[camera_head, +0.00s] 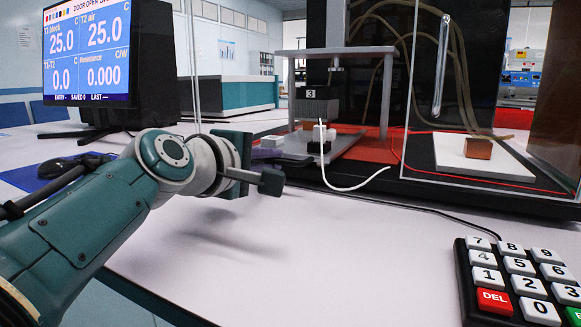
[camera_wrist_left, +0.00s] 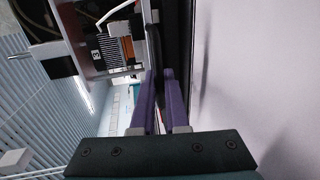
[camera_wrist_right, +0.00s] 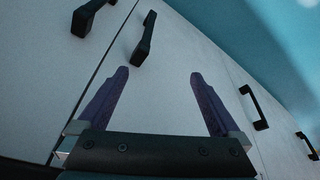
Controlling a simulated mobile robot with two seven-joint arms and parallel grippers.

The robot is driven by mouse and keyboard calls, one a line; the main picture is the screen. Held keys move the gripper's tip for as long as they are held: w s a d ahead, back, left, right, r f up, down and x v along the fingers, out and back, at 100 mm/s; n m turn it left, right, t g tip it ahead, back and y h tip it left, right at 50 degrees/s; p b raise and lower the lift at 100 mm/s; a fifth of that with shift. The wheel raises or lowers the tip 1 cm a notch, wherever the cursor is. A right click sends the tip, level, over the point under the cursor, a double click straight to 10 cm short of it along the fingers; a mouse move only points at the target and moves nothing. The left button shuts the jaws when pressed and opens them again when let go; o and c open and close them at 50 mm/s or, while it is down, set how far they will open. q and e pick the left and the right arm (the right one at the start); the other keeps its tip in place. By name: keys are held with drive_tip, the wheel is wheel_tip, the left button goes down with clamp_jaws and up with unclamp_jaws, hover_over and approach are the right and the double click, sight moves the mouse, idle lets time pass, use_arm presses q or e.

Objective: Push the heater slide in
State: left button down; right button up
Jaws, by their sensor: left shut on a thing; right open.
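The heater slide (camera_head: 297,146) is a light grey plate on the rig's base, below a dark finned block (camera_head: 316,108) marked 3. A white connector and cable are in front of the block. The finned block also shows in the left wrist view (camera_wrist_left: 108,50). My left gripper (camera_head: 266,153) is at the slide's left end, its purple fingertips (camera_wrist_left: 160,76) close together with a narrow gap. It is shut on what looks like the slide's edge; the exact grip is hard to see. My right gripper (camera_wrist_right: 158,74) is open and empty, seen only in its wrist view.
A clear-walled chamber (camera_head: 490,110) with a brown block on a white plate stands right of the rig. A keypad (camera_head: 520,280) is at the front right, a monitor (camera_head: 88,50) at the left. Cabinet fronts with black handles (camera_wrist_right: 144,40) face my right gripper.

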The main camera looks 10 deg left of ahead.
use_arm(q)
drive_tip(key=c, duration=0.9)
unclamp_jaws()
drive_tip(key=shift+c, duration=0.2)
drive_tip(key=shift+s+a+r+p, duration=0.1)
drive_tip(key=shift+s+r+p, duration=0.05)
drive_tip(key=shift+s+p, duration=0.15)
drive_tip(key=p+v, duration=0.4)
drive_tip(key=v, duration=0.4)
drive_tip(key=shift+s+p, duration=0.25)
drive_tip(key=shift+p, duration=0.05)
drive_tip(key=shift+s+a, duration=0.2)
drive_tip(key=shift+s, duration=0.2)
drive_tip(key=shift+c, duration=0.2)
